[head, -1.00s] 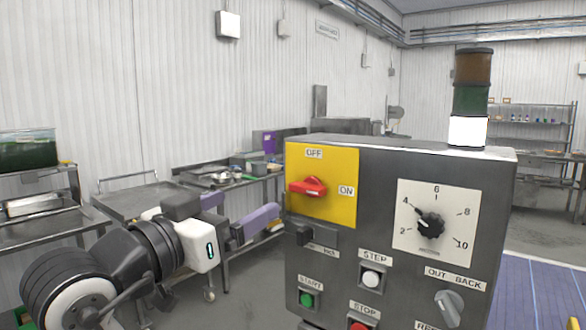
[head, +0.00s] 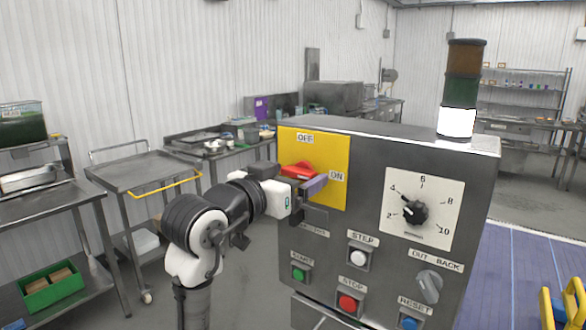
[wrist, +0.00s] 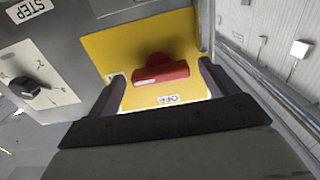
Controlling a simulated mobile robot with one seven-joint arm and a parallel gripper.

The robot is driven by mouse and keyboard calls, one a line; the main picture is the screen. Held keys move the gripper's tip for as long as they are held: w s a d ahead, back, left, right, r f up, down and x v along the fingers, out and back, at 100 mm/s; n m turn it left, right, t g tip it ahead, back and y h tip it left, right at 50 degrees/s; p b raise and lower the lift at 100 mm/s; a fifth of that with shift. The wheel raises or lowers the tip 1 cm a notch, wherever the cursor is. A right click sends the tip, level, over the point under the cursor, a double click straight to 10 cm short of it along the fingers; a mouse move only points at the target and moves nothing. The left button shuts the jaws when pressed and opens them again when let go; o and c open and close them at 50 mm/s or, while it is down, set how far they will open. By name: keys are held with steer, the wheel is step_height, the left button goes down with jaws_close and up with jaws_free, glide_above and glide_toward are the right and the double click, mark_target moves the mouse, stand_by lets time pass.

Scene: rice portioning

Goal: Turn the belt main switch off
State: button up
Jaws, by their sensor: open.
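The belt main switch (head: 298,170) is a red rotary handle on a yellow plate (head: 335,160) at the upper left of the grey control box. Its handle lies level, with the pale-marked end towards the ON label (head: 337,176). The OFF label (head: 305,138) is above it. My gripper (head: 308,180) is open in front of the plate. In the wrist view, the red handle (wrist: 160,72) shows between my two spread fingers, with gaps on both sides. I cannot tell how deep the fingers reach around it.
The control box (head: 420,150) also carries a dial (head: 414,212), several push buttons and an OUT/BACK knob (head: 428,284). A signal tower (head: 460,88) stands on top. A steel cart (head: 135,175) is at left. A blue belt (head: 510,265) lies at right.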

steer(key=shift+w+d, duration=0.1)
steer(key=shift+w, duration=0.1)
steer(key=shift+c, duration=0.2)
steer(key=c, duration=0.9)
steer(key=shift+c, duration=0.2)
